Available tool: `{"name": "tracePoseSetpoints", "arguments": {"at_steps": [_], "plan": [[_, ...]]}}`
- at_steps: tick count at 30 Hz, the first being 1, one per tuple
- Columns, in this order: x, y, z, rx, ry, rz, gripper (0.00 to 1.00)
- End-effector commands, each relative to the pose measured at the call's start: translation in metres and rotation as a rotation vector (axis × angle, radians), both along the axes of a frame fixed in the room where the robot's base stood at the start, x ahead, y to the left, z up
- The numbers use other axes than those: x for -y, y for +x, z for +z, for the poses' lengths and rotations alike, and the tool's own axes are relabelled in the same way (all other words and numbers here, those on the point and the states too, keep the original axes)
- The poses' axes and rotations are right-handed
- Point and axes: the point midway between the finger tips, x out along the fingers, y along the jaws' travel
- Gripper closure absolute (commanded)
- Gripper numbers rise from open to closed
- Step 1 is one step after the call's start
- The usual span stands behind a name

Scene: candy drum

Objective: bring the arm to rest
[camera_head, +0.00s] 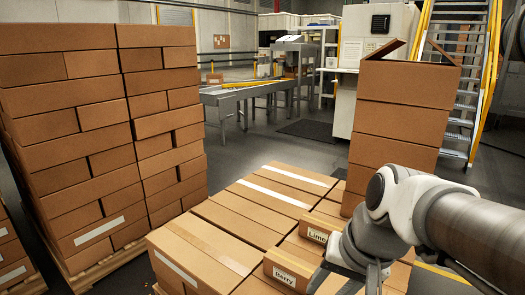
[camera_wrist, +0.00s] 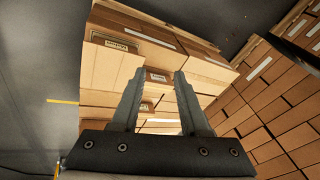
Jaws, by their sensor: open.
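My arm comes in from the right in the head view, and my gripper (camera_head: 348,279) hangs at the bottom edge, over the front of the box stack. In the wrist view my gripper (camera_wrist: 157,80) shows two grey fingers spread apart with nothing between them. Small cartons labelled Lime (camera_head: 318,235) and Berry (camera_head: 286,276) sit on the stack to the left of the gripper. Labelled cartons also show beyond the fingers in the wrist view (camera_wrist: 159,76). The lower part of the gripper is cut off in the head view.
A tall box stack (camera_head: 70,130) on a pallet stands at left. A low layer of boxes (camera_head: 225,222) lies in the middle. A column of boxes with an open top carton (camera_head: 405,85) rises behind my arm. A conveyor (camera_head: 235,93) and yellow-railed stairs (camera_head: 462,85) stand farther back.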

Motion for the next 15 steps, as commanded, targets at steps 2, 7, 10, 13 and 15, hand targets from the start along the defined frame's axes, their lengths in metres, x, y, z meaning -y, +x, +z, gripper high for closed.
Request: {"name": "tracePoseSetpoints", "arguments": {"at_steps": [2, 7, 10, 13, 15], "plan": [[0.006, -0.015, -0.011, 0.063, -0.071, 0.066, 0.55], [0.023, -0.038, -0.024, 0.162, -0.205, 0.173, 0.55], [0.032, -0.049, -0.031, 0.214, -0.278, 0.227, 0.55], [0.034, -0.050, 0.000, 0.219, -0.295, 0.240, 0.55], [0.034, -0.050, 0.014, 0.217, -0.294, 0.238, 0.55]]}}
